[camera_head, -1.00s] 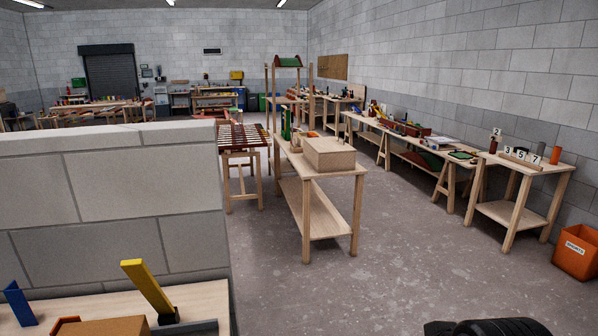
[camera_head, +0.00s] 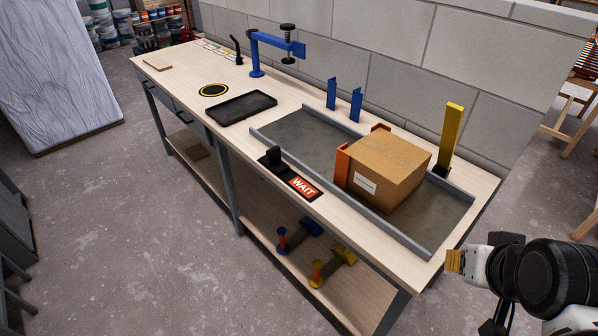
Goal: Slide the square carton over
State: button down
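The square carton (camera_head: 388,165) is a brown cardboard box with a white label on its front side. It sits on a grey channel (camera_head: 298,137) with low rails on the workbench, near the bench's right end. Orange upright pieces stand against its left side. My gripper (camera_head: 452,262) is at the lower right, beyond the bench's right end and apart from the carton. Only part of it shows, with a tan tip, and its opening cannot be made out.
A yellow post (camera_head: 450,132) stands behind the carton. A red WAIT sign (camera_head: 303,187) lies in front of the channel. Two blue brackets (camera_head: 344,99) stand behind it. A black tray (camera_head: 241,107) and blue clamp stand (camera_head: 257,55) are farther left. A block wall backs the bench.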

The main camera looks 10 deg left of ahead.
aim_at(384, 168)
jog(key=u, duration=0.3)
jog(key=i+j, duration=0.4)
jog(key=i+j+u, duration=0.15)
jog(key=i+j, duration=0.25)
jog(key=i, duration=0.15)
jog(key=i+j, duration=0.3)
jog(key=i, duration=0.15)
jog(key=j+u, duration=0.05)
